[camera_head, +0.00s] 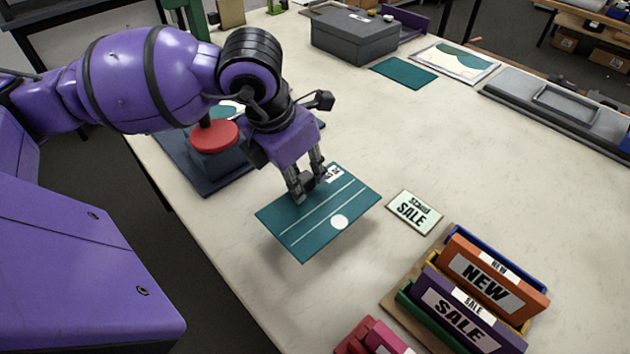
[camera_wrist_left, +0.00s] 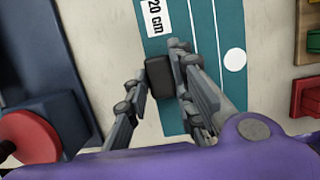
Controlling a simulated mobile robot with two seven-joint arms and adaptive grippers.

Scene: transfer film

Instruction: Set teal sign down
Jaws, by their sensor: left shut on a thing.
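The teal sign (camera_head: 318,222) has white lines, a white dot and a white "20 cm" label. It also shows in the left wrist view (camera_wrist_left: 205,40). My left gripper (camera_head: 311,187) is shut on the dark block (camera_wrist_left: 160,76) on the sign's face, one finger on each side. A soft shadow lies under the sign's near edge, so it seems held slightly above the table; the exact gap is hard to tell. The sign's underside is hidden. My right gripper is not in view.
A small "SALE" card (camera_head: 414,212) lies right of the sign. A rack of coloured "NEW" and "SALE" blocks (camera_head: 497,274) stands at the near right. A red-topped press (camera_head: 213,136) is at left. The table (camera_head: 400,130) beyond is clear up to a grey box (camera_head: 354,38).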

